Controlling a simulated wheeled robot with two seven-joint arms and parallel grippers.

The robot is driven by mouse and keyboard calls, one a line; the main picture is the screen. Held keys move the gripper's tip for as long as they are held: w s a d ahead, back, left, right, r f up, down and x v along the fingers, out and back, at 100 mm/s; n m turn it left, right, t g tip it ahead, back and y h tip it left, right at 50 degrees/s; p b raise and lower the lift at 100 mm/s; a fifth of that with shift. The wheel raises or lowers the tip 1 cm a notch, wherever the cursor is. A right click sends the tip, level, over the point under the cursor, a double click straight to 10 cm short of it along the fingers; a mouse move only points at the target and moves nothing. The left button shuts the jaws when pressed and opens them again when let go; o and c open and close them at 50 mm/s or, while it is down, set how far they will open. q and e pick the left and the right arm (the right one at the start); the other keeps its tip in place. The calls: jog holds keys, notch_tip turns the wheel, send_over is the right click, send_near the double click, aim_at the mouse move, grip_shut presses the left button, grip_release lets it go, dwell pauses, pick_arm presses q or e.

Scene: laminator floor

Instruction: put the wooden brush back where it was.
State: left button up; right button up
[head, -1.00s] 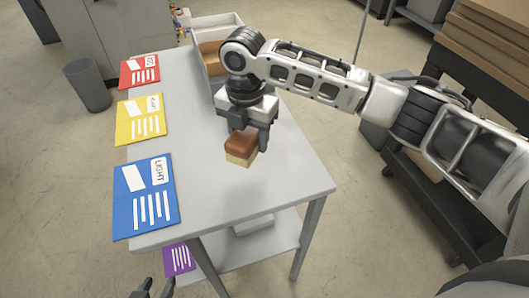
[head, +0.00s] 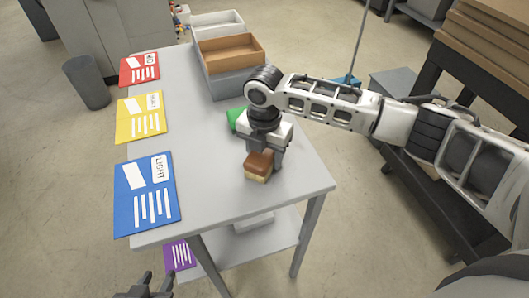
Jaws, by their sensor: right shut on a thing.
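The wooden brush (head: 259,166) has a brown top and a pale bristle block. It is at the right part of the grey table (head: 208,183), near the front right edge. My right gripper (head: 264,156) comes down on it from above and is shut on it. The brush is at or just above the tabletop; I cannot tell whether it touches. My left gripper (head: 147,288) shows at the bottom edge, below the table's front, with its two fingers apart and nothing between them.
Red (head: 139,69), yellow (head: 141,117) and blue (head: 147,194) cards lie along the table's left edge. A green thing (head: 236,118) is partly hidden behind my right gripper. An orange-brown tray (head: 231,52) and a white bin (head: 218,24) stand at the back. A purple card (head: 180,254) lies below.

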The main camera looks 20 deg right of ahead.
jog(key=o, duration=0.9)
notch_tip(320, 180, up, 12)
jog(key=shift+f, duration=0.25)
jog(key=shift+r, duration=0.4)
